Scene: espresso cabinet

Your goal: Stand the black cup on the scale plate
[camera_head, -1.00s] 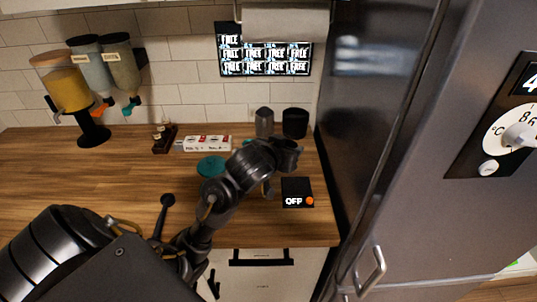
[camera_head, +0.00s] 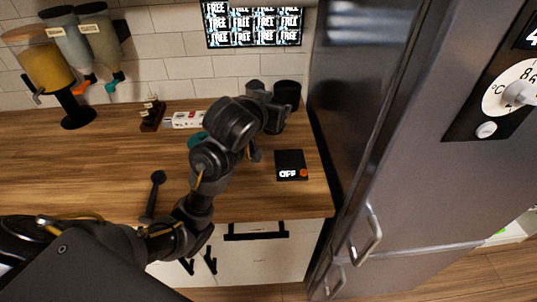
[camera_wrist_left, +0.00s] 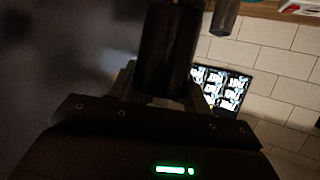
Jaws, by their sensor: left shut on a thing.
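The black cup (camera_head: 288,92) stands at the back of the counter beside the fridge. In the left wrist view it is a dark cylinder (camera_wrist_left: 168,50) between the fingers. My left gripper (camera_head: 274,108) is shut on it; my wrist and arm hide part of the grip in the head view. I cannot tell whether the cup touches the counter. The black scale (camera_head: 290,159), its display reading OFF beside an orange knob, lies in front of the cup with its plate bare. My right gripper is not in view.
A grey container (camera_head: 254,86) is close left of the cup; the fridge (camera_head: 362,120) walls off the right. A teal disc (camera_head: 196,139) is partly behind my arm. A white box (camera_head: 188,119) and dispensers (camera_head: 75,50) are further left. A black tool (camera_head: 154,192) lies near the front edge.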

